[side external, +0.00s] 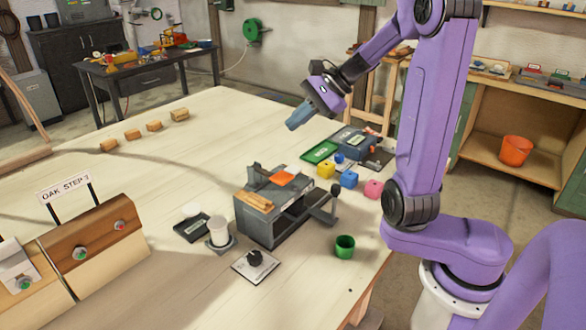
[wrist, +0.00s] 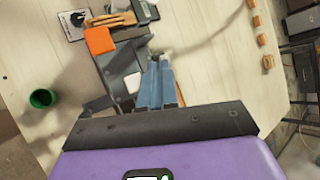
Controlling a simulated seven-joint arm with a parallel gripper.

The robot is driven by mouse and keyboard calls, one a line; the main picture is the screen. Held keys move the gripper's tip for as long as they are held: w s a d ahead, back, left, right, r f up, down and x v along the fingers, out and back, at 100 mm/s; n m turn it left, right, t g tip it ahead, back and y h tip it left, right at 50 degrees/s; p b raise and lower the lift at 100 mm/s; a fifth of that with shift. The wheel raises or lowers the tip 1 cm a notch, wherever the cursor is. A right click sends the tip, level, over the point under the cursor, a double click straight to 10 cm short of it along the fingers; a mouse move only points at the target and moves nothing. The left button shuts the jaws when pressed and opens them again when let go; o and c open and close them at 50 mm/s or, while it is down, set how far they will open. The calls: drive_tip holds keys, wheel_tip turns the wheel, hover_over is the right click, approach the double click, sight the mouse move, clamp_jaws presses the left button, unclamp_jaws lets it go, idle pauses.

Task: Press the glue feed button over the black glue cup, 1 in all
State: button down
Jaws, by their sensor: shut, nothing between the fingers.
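My gripper (side external: 292,127) is shut and empty, held in the air above the far side of the grey bench fixture; its blue-grey fingers (wrist: 159,60) lie together in the wrist view. Buttons sit on the boards at the left: a red one (side external: 120,225), a green one (side external: 79,253) and another greenish one (side external: 25,283). They are far from my gripper and outside the wrist view. A small black round piece (side external: 254,258) stands on a pale plate near the front; it also shows in the wrist view (wrist: 76,18). I cannot tell which thing is the black glue cup.
The grey fixture (side external: 265,223) carries an orange block (side external: 283,178) and wooden strips. Several wooden blocks (side external: 154,126) lie at the back. The table's left middle is clear.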

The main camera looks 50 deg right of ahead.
sight(297, 169)
drive_tip(key=shift+f, duration=0.1)
drive_tip(key=shift+f, duration=4.35)
drive_tip(key=shift+f, duration=0.1)
drive_tip(key=shift+f, duration=0.3)
drive_tip(key=shift+f, duration=0.75)
drive_tip(key=shift+r, duration=1.2)
drive_tip(key=shift+r, duration=2.5)
